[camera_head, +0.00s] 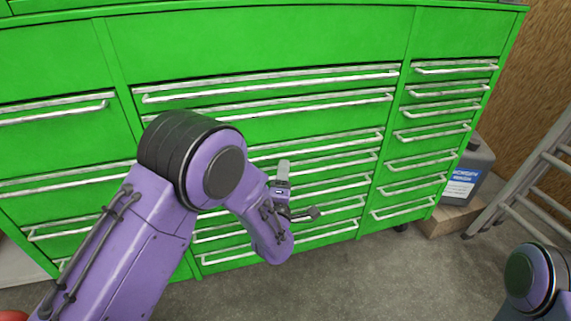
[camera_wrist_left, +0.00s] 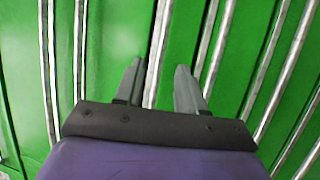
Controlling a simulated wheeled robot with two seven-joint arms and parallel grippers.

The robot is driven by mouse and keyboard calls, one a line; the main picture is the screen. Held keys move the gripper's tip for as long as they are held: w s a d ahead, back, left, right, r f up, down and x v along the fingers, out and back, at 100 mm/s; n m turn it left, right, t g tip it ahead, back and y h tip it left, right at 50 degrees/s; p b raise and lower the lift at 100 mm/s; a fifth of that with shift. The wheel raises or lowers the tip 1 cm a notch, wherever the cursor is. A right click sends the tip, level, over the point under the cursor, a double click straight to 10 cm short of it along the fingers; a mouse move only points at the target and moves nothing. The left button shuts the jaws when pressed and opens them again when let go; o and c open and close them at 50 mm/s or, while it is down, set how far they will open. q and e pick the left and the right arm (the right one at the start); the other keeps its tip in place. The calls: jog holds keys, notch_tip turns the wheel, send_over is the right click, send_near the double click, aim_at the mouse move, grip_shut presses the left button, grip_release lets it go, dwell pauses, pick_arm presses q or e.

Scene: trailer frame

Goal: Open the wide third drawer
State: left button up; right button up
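The green tool cabinet (camera_head: 250,35) has a wide middle column of drawers with long silver handles. The wide third drawer's handle (camera_head: 345,143) shows to the right of my left arm; its left part is hidden behind that arm. The drawers look shut. My left gripper (camera_head: 299,191) is in front of the lower middle drawers. In the left wrist view its two fingers (camera_wrist_left: 158,85) are apart, with a silver handle bar (camera_wrist_left: 157,50) running between them in the picture. I cannot tell which drawer that bar belongs to, or whether the fingers touch it.
Narrower drawers with handles (camera_head: 440,112) stand on the right, and more drawers (camera_head: 60,110) on the left. A grey jug (camera_head: 468,170) on a wooden block and a metal ladder (camera_head: 525,185) are at the right. The concrete floor (camera_head: 400,285) in front is clear.

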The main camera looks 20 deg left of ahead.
pick_arm(q)
jog(key=x, duration=0.6)
grip_shut()
jog(key=shift+a+f, duration=0.1)
